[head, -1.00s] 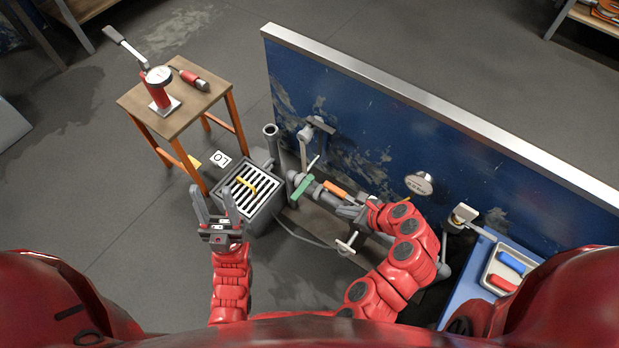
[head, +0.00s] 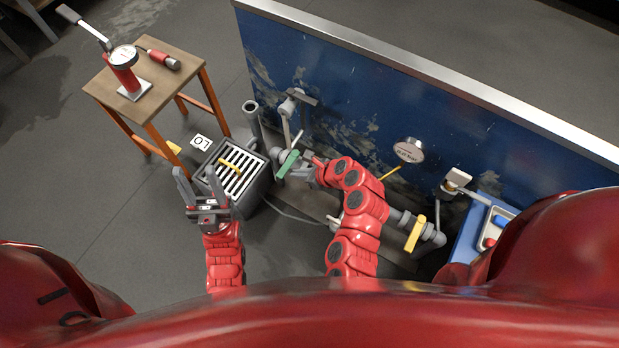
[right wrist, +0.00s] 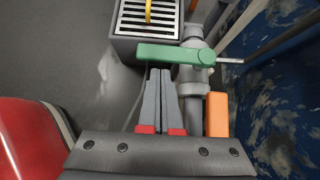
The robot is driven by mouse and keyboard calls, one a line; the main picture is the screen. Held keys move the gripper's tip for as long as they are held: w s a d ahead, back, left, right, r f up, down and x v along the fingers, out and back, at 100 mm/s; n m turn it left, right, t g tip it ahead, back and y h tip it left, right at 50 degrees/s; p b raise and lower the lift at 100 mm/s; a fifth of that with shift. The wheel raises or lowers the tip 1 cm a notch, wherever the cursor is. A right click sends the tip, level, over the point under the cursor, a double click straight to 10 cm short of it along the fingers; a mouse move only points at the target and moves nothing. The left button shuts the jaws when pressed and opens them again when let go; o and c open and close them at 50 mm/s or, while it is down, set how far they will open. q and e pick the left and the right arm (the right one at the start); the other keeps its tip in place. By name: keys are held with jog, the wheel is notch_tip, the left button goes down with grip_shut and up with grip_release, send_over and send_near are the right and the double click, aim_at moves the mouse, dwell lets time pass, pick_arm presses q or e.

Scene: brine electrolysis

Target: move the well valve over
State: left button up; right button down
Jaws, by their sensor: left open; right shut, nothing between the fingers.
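A pipe run with coloured valve handles lies along the foot of the blue wall; I cannot tell by label which is the well valve. A green handle (head: 288,164) is on its left part and also shows in the right wrist view (right wrist: 175,54), lying across the pipe. An orange handle (right wrist: 217,114) is right of my fingers there. A yellow handle (head: 415,234) is on the right part. My right gripper (right wrist: 158,76) is shut and empty, its tips just short of the green handle. My left gripper (head: 197,178) is open and empty, in front of the grated box.
The grated box (head: 254,197) has a yellow bar (head: 229,162) on its grate. A wooden stool (head: 158,89) at left holds a red gauge device (head: 124,72). The blue wall (head: 350,110) bounds the pipes. A blue bench (head: 466,236) with a tray is at right.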

jog(key=shift+w+a, duration=0.25)
jog(key=shift+a, duration=0.05)
jog(key=shift+r, duration=0.1)
